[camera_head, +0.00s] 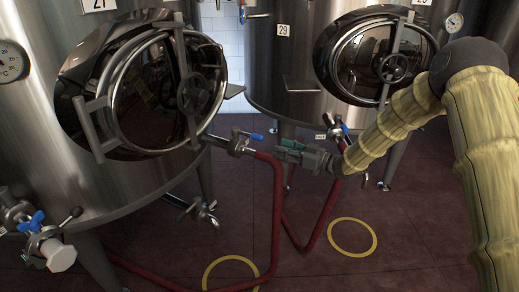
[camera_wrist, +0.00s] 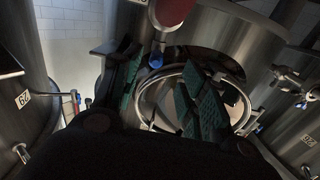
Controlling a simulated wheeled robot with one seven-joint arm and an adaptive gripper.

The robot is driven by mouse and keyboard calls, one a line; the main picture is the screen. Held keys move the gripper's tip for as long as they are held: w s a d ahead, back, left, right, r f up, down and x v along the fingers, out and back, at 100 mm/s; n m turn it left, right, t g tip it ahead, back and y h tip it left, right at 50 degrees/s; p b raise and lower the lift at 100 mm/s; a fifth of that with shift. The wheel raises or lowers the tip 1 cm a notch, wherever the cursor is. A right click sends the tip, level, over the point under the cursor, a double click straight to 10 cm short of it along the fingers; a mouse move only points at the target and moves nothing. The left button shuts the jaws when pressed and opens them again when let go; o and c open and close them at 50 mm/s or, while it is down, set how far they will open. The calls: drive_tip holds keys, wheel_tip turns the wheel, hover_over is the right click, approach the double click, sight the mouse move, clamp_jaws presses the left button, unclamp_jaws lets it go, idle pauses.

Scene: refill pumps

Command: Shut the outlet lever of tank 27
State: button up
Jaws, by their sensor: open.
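Tank 27 (camera_head: 130,185) is the big steel tank at the left, its number plate (camera_head: 98,4) cut by the top edge in the head view. Low on its right side, an outlet valve (camera_head: 238,146) joins a red hose. Its blue lever (camera_head: 256,137) sticks out to the right, roughly level. My gripper (camera_head: 283,149) is open and empty just right of the lever, pointing left, apparently apart from it. In the wrist view, its green-padded fingers (camera_wrist: 163,82) stand apart with a blue tip (camera_wrist: 155,61) between or beyond them; I cannot tell the depth.
Another valve with a blue handle (camera_head: 35,220) sits at the lower left. Red hose (camera_head: 277,205) hangs below the valve. The floor (camera_head: 320,265) has yellow rings.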

sight(263, 139)
drive_tip(key=shift+n+y, duration=0.3)
drive_tip(key=shift+n, duration=0.1)
drive_tip(key=x, duration=0.3)
drive_tip(key=r+b+x, duration=0.1)
drive_tip(key=x, duration=0.7)
drive_tip(key=shift+w+d+r, duration=0.1)
drive_tip(key=shift+w+r, duration=0.05)
drive_tip(key=shift+w, duration=0.05)
clamp_jaws()
